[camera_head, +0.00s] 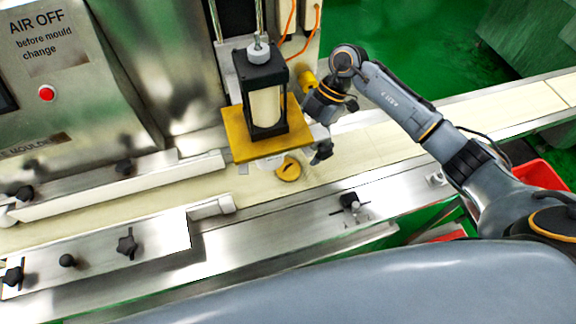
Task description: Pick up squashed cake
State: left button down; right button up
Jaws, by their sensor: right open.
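A small round yellow-orange cake (289,169) lies on the cream conveyor belt, just in front of the machine's press; a darker mark shows on its top. My right gripper (318,149) reaches down over the belt just to the right of the cake, with its fingers apart and nothing seen between them. It does not appear to touch the cake. My left gripper is not in view.
The press with its yellow plate (240,141) stands close behind and left of the cake. Metal rails and black knobs (127,243) line the conveyor belt (395,140). A red crate (541,175) stands at the right. The belt to the right is clear.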

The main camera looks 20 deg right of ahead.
aim_at(289, 167)
jog(key=x, duration=0.2)
jog(key=p+x, duration=0.1)
jog(key=shift+s+a+f, duration=0.2)
jog(key=shift+s+a, duration=0.1)
jog(key=shift+a, duration=0.05)
jog(key=shift+a+f, duration=0.15)
jog(key=shift+f, duration=0.2)
jog(key=shift+s, duration=0.1)
jog(key=c, duration=1.3)
